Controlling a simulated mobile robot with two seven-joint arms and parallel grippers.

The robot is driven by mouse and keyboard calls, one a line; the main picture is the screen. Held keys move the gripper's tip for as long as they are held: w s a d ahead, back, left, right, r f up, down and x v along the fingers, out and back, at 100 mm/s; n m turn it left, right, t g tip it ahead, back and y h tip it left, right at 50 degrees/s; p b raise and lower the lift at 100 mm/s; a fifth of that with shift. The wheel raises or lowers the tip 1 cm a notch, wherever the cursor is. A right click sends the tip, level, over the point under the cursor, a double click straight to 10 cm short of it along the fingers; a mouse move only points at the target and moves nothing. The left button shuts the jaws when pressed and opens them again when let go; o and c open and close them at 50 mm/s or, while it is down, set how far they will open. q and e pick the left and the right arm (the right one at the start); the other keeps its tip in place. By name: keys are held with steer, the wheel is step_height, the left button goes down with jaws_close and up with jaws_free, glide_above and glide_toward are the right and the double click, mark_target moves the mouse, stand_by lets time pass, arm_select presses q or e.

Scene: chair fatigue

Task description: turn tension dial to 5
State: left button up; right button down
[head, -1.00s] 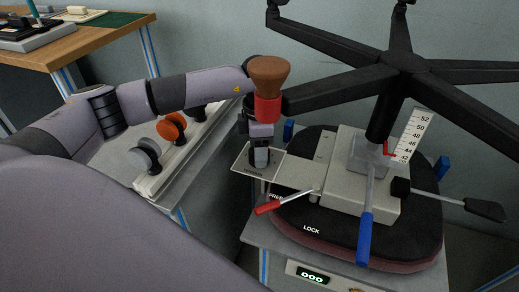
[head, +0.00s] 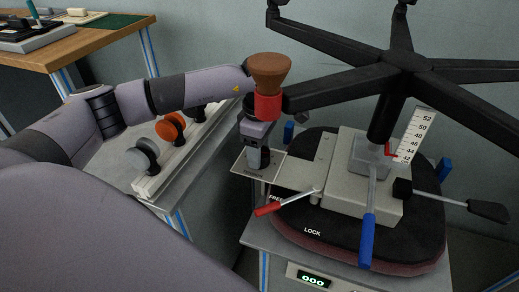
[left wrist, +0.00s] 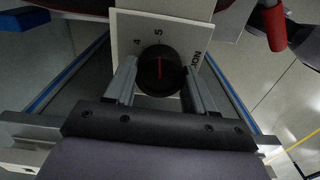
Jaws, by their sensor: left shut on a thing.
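The tension dial (left wrist: 160,70) is a round black knob with a red line, seen in the left wrist view. It sits on a white plate (left wrist: 125,28) marked with 4 and 5. The red line points up, roughly at the 5. My left gripper (left wrist: 160,88) has a finger on each side of the knob and is shut on it. In the head view my left gripper (head: 257,160) points down at the plate (head: 243,180) beside the upturned chair's mechanism, and hides the dial. My right gripper is not in view.
The upturned chair seat (head: 390,243) lies on a stand, with its black star base (head: 405,60) spreading above. A red-tipped lever (head: 270,209), a blue lever (head: 366,240) and a black lever (head: 485,209) stick out. A side table holds round knobs (head: 170,127).

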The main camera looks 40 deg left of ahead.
arm_select(q)
steer(key=o, duration=1)
steer(key=shift+o, duration=0.2)
steer(key=shift+r+p, duration=0.4)
steer(key=shift+r, duration=3.25)
steer(key=shift+s, duration=0.1)
